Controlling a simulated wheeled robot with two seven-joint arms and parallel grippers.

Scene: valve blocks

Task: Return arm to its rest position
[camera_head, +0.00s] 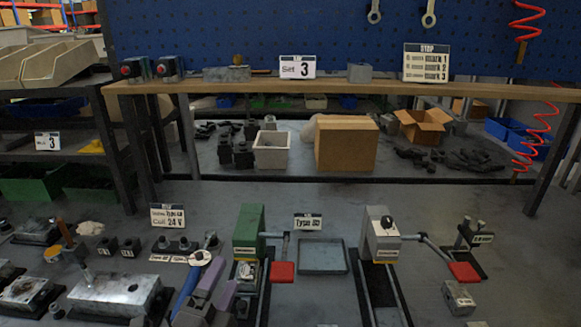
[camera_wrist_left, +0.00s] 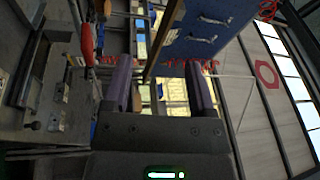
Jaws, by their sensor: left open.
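My left gripper (camera_head: 216,285) is low in the head view, left of centre, with its two purple fingers pointing up the picture. In the left wrist view the fingers stand apart with a clear gap between them (camera_wrist_left: 160,92), and nothing is held there. It is in front of the green valve station (camera_head: 249,232) and right of the metal block (camera_head: 115,292). Whether it touches the bench cannot be told. My right gripper is in neither view.
A grey valve station (camera_head: 382,236) with a red-tipped lever, a shallow tray (camera_head: 323,257) and a small metal block (camera_head: 458,298) stand on the bench. Behind are a wooden shelf (camera_head: 420,88), a cardboard box (camera_head: 346,143) and a white bin (camera_head: 271,150).

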